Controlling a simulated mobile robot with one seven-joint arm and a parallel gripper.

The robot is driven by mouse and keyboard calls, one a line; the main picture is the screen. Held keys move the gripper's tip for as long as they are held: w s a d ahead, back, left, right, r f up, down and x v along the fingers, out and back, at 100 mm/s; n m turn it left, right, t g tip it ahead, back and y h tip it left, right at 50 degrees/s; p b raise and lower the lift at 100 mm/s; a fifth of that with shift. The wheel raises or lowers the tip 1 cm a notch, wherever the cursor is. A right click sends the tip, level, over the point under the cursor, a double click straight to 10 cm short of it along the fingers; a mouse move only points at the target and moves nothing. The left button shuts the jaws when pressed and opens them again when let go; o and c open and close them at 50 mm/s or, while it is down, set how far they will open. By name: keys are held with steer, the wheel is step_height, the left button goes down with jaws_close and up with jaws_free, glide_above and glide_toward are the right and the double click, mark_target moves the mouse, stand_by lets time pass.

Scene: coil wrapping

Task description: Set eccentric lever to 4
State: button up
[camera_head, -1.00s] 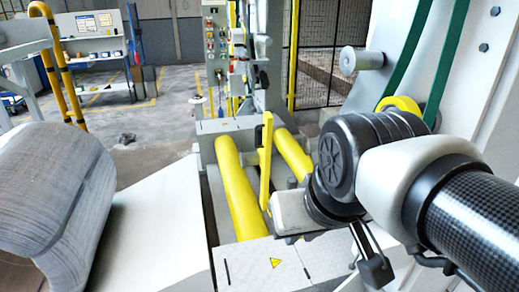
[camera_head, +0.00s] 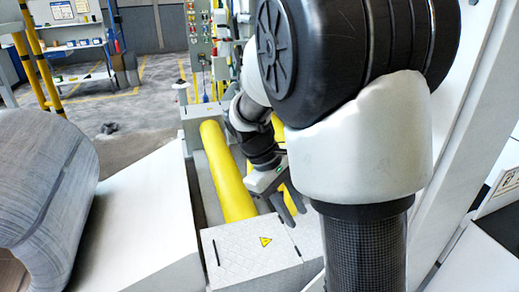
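My gripper (camera_head: 290,205) hangs low over the right side of the yellow rollers, pointing down. Its two dark fingers look apart, with no object clearly held between them. My arm's large black and white joint fills the right middle of the view and covers much of the area behind it. I cannot make out the eccentric lever or its numbers. The upright yellow bar seen earlier between the rollers does not show clearly now and may be behind my arm.
A long yellow roller (camera_head: 228,170) lies left of my gripper. A grey plate with a warning triangle (camera_head: 264,241) is in front. A large wrapped coil (camera_head: 45,190) stands at left beside a white sloped panel (camera_head: 140,215). A control panel (camera_head: 200,50) stands behind.

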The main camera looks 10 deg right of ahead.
steer(key=w+d+f+n+h+b, duration=0.2)
steer(key=w+f+n+h+b, duration=0.15)
steer(key=f, duration=0.55)
steer(key=w+d+f+n+h+b, duration=0.1)
steer(key=w+f+n+h+b, duration=0.25)
steer(key=f, duration=0.55)
steer(key=w+d+f+n+h+b, duration=0.1)
steer(key=w+d+f+n+h, duration=0.2)
steer(key=f+h, duration=0.4)
steer(key=s+d+f+n, duration=0.1)
steer(key=d, duration=1.5)
steer(key=shift+s+d+f+y, duration=0.2)
steer(key=shift+s+y, duration=0.2)
jaws_close()
steer(key=shift+a+f, duration=0.1)
steer(key=shift+f, duration=0.1)
